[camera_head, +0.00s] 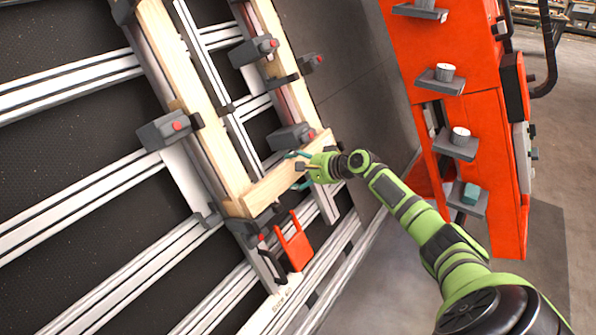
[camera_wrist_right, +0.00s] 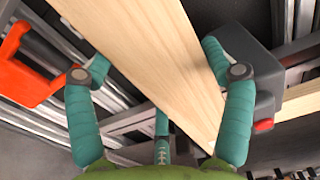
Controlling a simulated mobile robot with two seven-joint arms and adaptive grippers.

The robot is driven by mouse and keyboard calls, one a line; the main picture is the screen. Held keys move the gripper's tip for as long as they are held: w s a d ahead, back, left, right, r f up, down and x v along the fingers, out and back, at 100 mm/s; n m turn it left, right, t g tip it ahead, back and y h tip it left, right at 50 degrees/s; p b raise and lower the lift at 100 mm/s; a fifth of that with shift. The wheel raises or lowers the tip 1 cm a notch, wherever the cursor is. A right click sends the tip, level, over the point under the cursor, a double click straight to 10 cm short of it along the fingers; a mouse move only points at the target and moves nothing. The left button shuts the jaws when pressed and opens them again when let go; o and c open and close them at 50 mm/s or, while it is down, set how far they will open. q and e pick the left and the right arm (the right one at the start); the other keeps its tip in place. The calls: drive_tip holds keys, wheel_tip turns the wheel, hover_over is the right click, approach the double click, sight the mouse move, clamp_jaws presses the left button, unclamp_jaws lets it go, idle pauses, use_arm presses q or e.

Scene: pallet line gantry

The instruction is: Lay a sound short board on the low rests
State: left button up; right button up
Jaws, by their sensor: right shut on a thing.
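A pale short board (camera_head: 264,190) lies slantwise across the lower ends of two long boards, seen in the head view. My right gripper (camera_head: 292,170) is shut on it near its right end. In the right wrist view the board (camera_wrist_right: 150,50) runs between the teal fingers of the right gripper (camera_wrist_right: 158,62), its grain clean where it shows. The board's left end is close to the left long board (camera_head: 205,100). I cannot tell whether its underside touches the rests. My left gripper is not in view.
Grey clamps with red knobs (camera_head: 165,130) sit along the aluminium rails (camera_head: 70,75). A second long board (camera_head: 283,60) stands to the right. An orange bracket (camera_head: 294,243) is just below the short board. An orange cabinet (camera_head: 450,60) with small shelves stands at right.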

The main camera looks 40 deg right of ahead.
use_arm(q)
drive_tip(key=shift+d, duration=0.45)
use_arm(e)
drive_tip(key=shift+w, duration=0.1)
drive_tip(key=shift+f, duration=0.2)
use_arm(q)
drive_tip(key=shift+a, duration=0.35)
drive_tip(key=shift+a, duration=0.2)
use_arm(e)
drive_tip(key=o, duration=1.2)
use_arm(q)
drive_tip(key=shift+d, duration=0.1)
use_arm(e)
drive_tip(key=shift+s+f, duration=0.15)
drive_tip(key=shift+s, duration=0.05)
drive_tip(key=shift+s+d, duration=0.1)
drive_tip(key=shift+s, duration=0.2)
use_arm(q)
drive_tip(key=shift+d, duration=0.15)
use_arm(e)
drive_tip(key=v, duration=1.1)
drive_tip(key=shift+s+r, duration=0.1)
drive_tip(key=shift+r, duration=0.25)
